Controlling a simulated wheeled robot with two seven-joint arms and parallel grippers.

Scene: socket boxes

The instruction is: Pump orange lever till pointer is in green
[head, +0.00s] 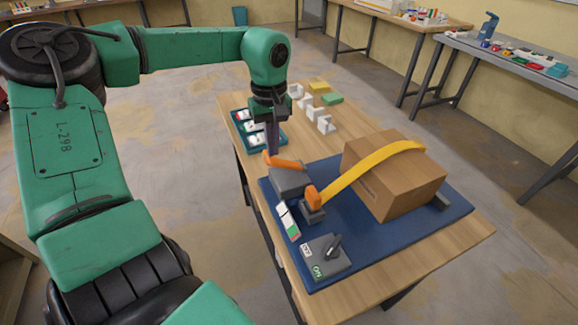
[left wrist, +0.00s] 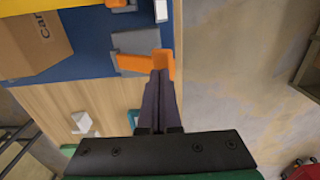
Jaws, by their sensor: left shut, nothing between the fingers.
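The orange lever (head: 284,163) sits on a grey block (head: 290,182) on the blue board. It also shows in the left wrist view (left wrist: 134,63), with an upturned orange end by my fingertips. My left gripper (head: 272,152) points down, shut and empty, at the lever's far-left end. In the left wrist view its fingertips (left wrist: 161,73) are right beside that end; whether they touch it I cannot tell. A white gauge plate (head: 287,221) with green and red parts stands in front of the block. Its pointer is too small to make out. My right gripper is not in view.
A yellow strap (head: 366,165) runs from an orange piece (head: 313,197) over a cardboard box (head: 390,188). A grey ON/OFF switch box (head: 325,258) is at the board's (head: 440,211) near corner. White brackets (head: 325,124) and a green tray (head: 272,137) lie behind.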

